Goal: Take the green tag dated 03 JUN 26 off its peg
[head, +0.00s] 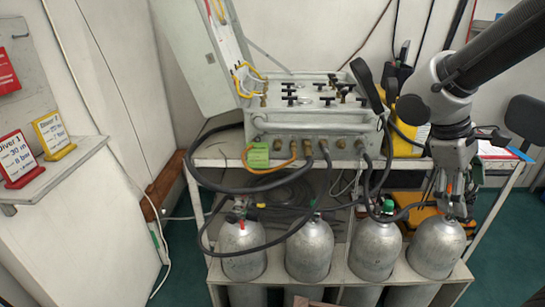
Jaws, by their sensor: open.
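A small green tag (258,156) hangs at the left front of the grey air panel (310,122), beside an orange hose loop. Its writing is too small to read, and the peg behind it cannot be made out. My gripper (453,202) is open and points down at the right, over the rightmost cylinder. It is well to the right of the tag and lower than it. A bit of orange shows between its fingers; I cannot tell whether it touches them.
Black hoses (215,185) loop in front of the panel and below the tag. Several grey cylinders (309,248) stand in the rack under the shelf (215,150). A yellow case (402,135) is right of the panel. A side ledge (60,175) at left holds red and yellow cards.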

